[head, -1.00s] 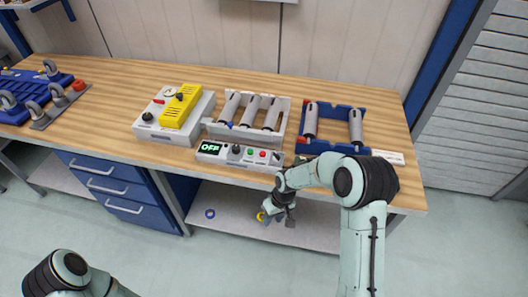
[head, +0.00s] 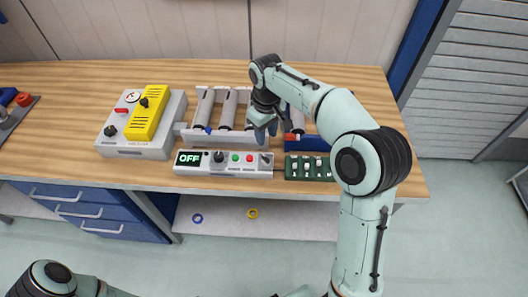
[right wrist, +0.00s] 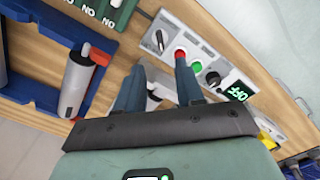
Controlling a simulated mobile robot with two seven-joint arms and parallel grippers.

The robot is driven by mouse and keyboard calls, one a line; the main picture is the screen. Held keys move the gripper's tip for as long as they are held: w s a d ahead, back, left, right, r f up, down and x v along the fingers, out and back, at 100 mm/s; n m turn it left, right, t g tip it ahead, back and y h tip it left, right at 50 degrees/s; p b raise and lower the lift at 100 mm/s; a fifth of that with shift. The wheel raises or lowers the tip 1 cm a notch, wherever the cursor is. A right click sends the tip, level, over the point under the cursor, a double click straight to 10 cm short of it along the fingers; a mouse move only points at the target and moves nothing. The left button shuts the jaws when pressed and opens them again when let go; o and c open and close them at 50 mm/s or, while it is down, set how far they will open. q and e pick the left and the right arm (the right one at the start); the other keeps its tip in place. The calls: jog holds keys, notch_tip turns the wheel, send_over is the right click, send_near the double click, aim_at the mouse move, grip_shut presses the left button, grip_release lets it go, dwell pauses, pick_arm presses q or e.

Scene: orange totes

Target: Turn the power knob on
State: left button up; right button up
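A pale grey control box (head: 225,170) stands at the table's front edge. Its lit display (head: 189,158) reads OFF. A black round knob (head: 218,156) sits just right of the display; it also shows in the right wrist view (right wrist: 213,79). A green button (head: 235,157), a red button (head: 249,158) and a grey switch (head: 266,158) follow along the box. My right gripper (head: 266,132) is above and behind the box's right end, apart from the knob. In the right wrist view its two fingers (right wrist: 158,92) are spread with a gap. My left gripper is out of view.
A green switch box (head: 308,167) stands right of the control box. Behind are a white rack (head: 190,137) of grey rollers and a blue rack (head: 306,143). A grey box with a yellow cover (head: 148,113) stands at left.

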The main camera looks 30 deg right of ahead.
aim_at(266, 157)
notch_tip(266, 157, down, 11)
jog(key=shift+w+r+b, duration=0.1)
jog(key=shift+b, duration=0.45)
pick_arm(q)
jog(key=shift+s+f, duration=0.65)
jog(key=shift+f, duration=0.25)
pick_arm(e)
grip_shut()
